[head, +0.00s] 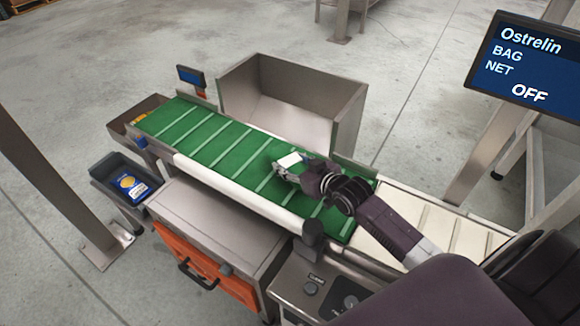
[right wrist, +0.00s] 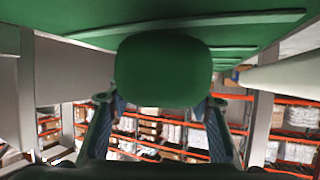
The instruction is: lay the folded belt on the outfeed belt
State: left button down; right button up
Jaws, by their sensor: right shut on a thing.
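A long green cleated belt (head: 205,140), which appears to be the outfeed belt, runs across the middle of the head view. My right gripper (head: 284,167) is over its right half, low above or at its surface; I cannot tell if it touches. In the right wrist view the gripper is shut on a rounded dark green thing (right wrist: 163,72), apparently the folded belt, between its two fingers. A small pale patch shows at the fingertips in the head view; the rest of the held thing is hidden there. My left gripper is not in view.
A pale cleated belt (head: 435,222) adjoins at the right. An open metal bin (head: 240,85) stands behind the green belt. A dark tray (head: 108,169) with a blue packet (head: 131,184) is at left. A screen (head: 525,62) reads OFF. The green belt's left half is clear.

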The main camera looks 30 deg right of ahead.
jog(key=shift+f, duration=0.75)
jog(key=o, duration=1.5)
jog(key=shift+s, duration=0.1)
jog(key=v, duration=1.1)
jog(key=shift+s+d+r, duration=0.1)
jog(key=shift+s, duration=0.3)
